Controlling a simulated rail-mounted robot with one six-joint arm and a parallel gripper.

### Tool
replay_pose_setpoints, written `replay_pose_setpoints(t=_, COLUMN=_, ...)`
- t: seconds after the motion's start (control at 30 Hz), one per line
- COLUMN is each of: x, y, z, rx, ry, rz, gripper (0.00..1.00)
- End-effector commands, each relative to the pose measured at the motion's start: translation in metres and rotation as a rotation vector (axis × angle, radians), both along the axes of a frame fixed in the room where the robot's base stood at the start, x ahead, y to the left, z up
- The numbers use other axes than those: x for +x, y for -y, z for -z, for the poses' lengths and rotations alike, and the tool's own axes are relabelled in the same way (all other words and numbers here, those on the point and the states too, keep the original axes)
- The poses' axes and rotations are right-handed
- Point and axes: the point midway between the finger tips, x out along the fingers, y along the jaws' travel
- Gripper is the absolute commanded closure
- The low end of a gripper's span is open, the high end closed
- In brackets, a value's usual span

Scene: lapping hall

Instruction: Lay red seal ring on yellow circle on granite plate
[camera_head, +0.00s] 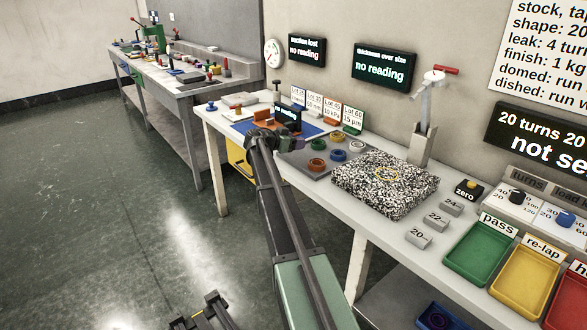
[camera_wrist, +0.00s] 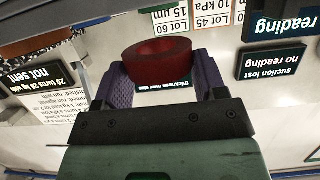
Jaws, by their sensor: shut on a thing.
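My gripper (camera_head: 288,142) is shut on the red seal ring (camera_wrist: 150,68). In the wrist view the ring sits between the two purple fingers, clear of any surface there. In the head view my wrist hides most or all of the ring. The speckled black-and-white granite plate (camera_head: 362,200) lies on the bench to the right of my gripper, apart from it. The yellow circle (camera_head: 387,174) is marked on its top and looks empty.
Beside the gripper a grey tray (camera_head: 294,157) holds several rings: orange, blue and white. A lever post (camera_head: 424,130) stands behind the plate. Grey weights (camera_head: 436,221), a zero button (camera_head: 469,190) and a green pass tray (camera_head: 478,254) lie to its right.

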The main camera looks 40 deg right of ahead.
Motion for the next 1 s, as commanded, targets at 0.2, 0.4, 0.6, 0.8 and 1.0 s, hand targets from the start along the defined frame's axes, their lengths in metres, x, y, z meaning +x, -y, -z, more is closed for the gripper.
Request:
replay_pose_setpoints(t=0.2, x=0.0, y=0.0, z=0.017, rx=0.0, ry=0.0, rz=0.0, gripper=0.6)
replay_pose_setpoints(t=0.4, x=0.0, y=0.0, z=0.044, rx=0.0, ry=0.0, rz=0.0, gripper=0.6)
replay_pose_setpoints(t=0.6, x=0.0, y=0.0, z=0.039, rx=0.0, ry=0.0, rz=0.0, gripper=0.6)
replay_pose_setpoints(t=0.8, x=0.0, y=0.0, z=0.043, rx=0.0, ry=0.0, rz=0.0, gripper=0.28)
replay_pose_setpoints(t=1.0, x=0.0, y=0.0, z=0.043, rx=0.0, ry=0.0, rz=0.0, gripper=0.1)
